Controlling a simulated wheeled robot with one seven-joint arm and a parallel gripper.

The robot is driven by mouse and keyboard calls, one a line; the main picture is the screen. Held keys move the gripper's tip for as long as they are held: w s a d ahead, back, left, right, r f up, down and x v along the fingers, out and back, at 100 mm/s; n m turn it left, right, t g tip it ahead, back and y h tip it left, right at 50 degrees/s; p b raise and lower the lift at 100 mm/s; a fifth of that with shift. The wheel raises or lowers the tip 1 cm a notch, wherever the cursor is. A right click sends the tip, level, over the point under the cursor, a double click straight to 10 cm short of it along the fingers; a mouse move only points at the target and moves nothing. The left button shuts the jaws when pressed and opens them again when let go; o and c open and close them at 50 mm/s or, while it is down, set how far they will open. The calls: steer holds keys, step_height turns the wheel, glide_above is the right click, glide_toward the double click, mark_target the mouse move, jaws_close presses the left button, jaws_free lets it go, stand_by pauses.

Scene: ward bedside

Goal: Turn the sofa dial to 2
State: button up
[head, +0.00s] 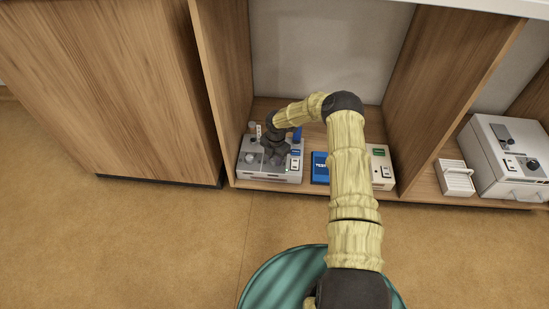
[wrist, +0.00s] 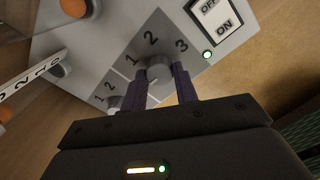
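A grey dial knob (wrist: 158,70) sits on a light grey panel marked 1, 2 and 3. I cannot read which number it points to, and no name label shows. A second, smaller dial (wrist: 113,102) with 1 and 2 beside it is partly hidden by a finger. My gripper (wrist: 159,78) has its two dark fingers apart, one on each side of the larger knob; I cannot tell whether they touch it. In the head view my gripper (head: 274,155) is over the grey control box (head: 262,175), hiding part of its top.
An OFF/ON switch (wrist: 215,16) and a green light (wrist: 207,54) are right of the dial.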

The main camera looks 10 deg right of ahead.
steer(key=c, duration=0.3)
steer(key=shift+d, duration=0.1)
